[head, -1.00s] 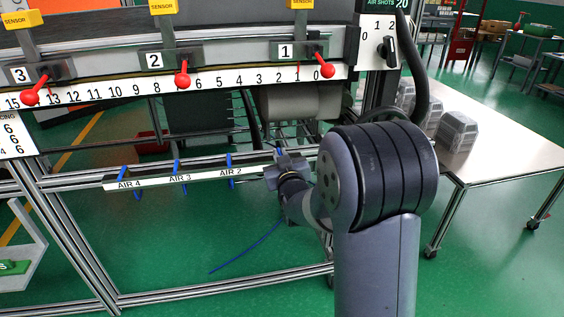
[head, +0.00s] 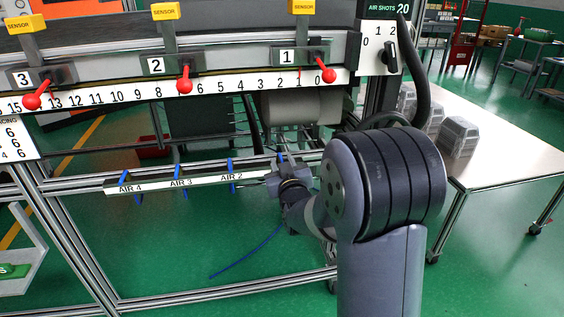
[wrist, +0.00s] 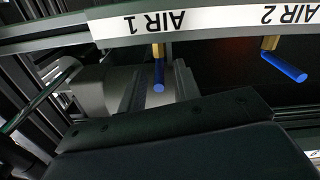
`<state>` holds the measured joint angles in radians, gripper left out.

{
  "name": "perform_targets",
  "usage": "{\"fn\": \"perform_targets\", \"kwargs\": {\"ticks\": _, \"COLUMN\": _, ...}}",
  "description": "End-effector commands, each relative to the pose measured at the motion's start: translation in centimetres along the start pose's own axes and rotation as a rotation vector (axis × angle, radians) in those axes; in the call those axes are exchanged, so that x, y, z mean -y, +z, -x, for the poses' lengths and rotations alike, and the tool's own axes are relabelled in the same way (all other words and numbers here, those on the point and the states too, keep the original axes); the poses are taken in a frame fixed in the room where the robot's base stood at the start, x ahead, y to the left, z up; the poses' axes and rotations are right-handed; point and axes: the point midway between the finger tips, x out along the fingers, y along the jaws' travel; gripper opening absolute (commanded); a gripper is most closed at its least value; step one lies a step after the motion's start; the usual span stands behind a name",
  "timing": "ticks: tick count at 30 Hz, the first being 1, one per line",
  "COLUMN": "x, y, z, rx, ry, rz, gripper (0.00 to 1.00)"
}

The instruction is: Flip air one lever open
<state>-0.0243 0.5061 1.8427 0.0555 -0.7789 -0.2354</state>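The AIR 1 lever (wrist: 159,75) is a blue handle on a brass fitting, beside the upside-down AIR 1 label (wrist: 138,22) in the wrist view. It points straight down in that picture. The AIR 2 lever (wrist: 284,67) is to its right and slants down and right. In the head view, my gripper (head: 272,177) is at the right end of the labelled rail (head: 205,182), covering the AIR 1 label. The AIR 2 lever also shows there (head: 231,172).
The AIR 3 lever (head: 177,178) and AIR 4 lever (head: 124,183) are further left on the rail. Red-knobbed levers (head: 329,75) and a numbered scale (head: 240,82) are above. A grey cylinder (head: 300,106) is above my gripper. A white table (head: 495,165) stands at right.

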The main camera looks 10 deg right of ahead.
Motion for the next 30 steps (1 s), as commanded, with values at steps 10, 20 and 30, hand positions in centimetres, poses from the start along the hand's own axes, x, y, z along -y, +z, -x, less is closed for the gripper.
{"fn": "perform_targets", "kwargs": {"ticks": 10, "x": 0.0, "y": 0.0, "z": 6.4, "rx": 0.0, "ry": -0.001, "rz": 0.0, "gripper": 0.32}}
{"fn": "perform_targets", "kwargs": {"ticks": 20, "x": 0.0, "y": 0.0, "z": 9.7, "rx": -0.001, "ry": 0.0, "rz": 0.0, "gripper": 0.32}}
{"fn": "perform_targets", "kwargs": {"ticks": 30, "x": 0.0, "y": 0.0, "z": 9.8, "rx": -0.001, "ry": 0.0, "rz": 0.0, "gripper": 0.32}}
